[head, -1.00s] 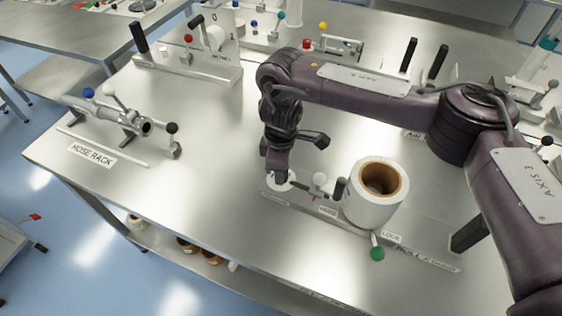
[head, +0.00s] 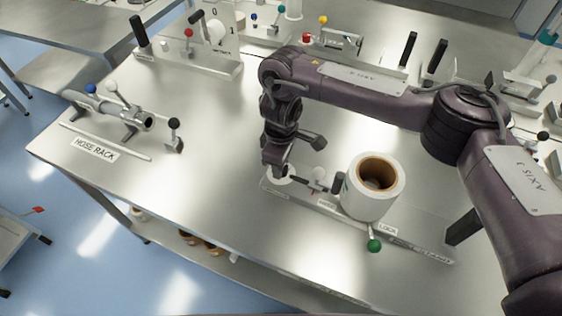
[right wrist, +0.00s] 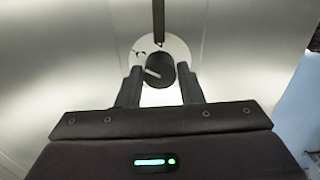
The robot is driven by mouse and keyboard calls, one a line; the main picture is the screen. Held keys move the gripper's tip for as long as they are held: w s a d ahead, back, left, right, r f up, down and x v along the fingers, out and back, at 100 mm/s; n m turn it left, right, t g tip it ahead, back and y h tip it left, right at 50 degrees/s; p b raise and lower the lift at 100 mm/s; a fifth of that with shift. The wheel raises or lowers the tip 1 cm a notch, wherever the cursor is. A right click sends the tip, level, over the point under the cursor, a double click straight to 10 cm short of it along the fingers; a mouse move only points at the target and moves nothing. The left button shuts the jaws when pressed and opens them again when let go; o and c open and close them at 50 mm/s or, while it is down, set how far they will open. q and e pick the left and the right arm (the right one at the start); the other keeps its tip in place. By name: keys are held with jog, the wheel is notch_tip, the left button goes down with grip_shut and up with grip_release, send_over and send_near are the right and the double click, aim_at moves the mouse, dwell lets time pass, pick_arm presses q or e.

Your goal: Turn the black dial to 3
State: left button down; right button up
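The black dial (right wrist: 160,68) sits on a round white plate (right wrist: 176,46) in the right wrist view. A pale pointer line marks the dial's face. My right gripper (right wrist: 160,72) is open, with one finger on each side of the dial and a small gap showing on both sides. I cannot tell whether the fingertips touch it. In the head view my right gripper (head: 277,170) points down over the left end of the roll holder base, above the white plate (head: 279,180); the dial is hidden there. No number can be read on the plate. My left gripper is not in view.
A white roll (head: 372,188) stands on the same base, right of my gripper, with a green-knobbed lever (head: 374,245) in front. A hose rack (head: 112,108) is at left. A panel with levers (head: 190,55) stands behind. The table between is clear.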

jog(key=o, duration=0.3)
jog(key=shift+r, duration=0.1)
notch_tip(320, 180, up, 8)
jog(key=shift+f, duration=0.15)
jog(key=shift+s+f, duration=0.1)
dwell(0.6)
